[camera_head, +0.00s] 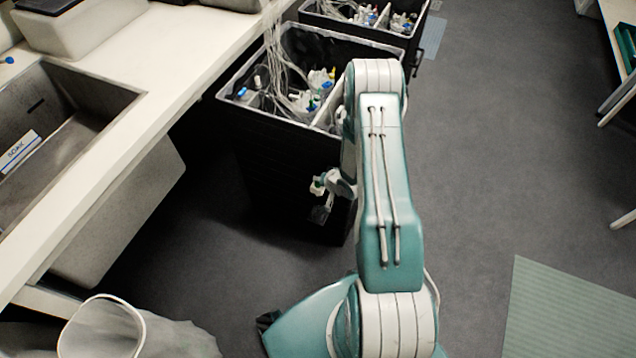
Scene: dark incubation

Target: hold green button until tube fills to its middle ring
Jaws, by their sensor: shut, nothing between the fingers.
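No green button and no tube with rings can be made out in the head view. My arm rises from the bottom centre, bends at a high elbow and comes down behind itself on the left. My gripper (321,212) is small and partly hidden, hanging at the end of the arm in front of the near black bin (280,165). It is shut and empty. Whether it touches the bin cannot be told.
Two black bins hold cables and small bottles; the far bin (355,30) stands behind. A white counter (165,75) with a grey sink (75,95) runs along the left. A white-rimmed container (100,325) stands at lower left. Grey floor is free on the right, beside a green mat (570,315).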

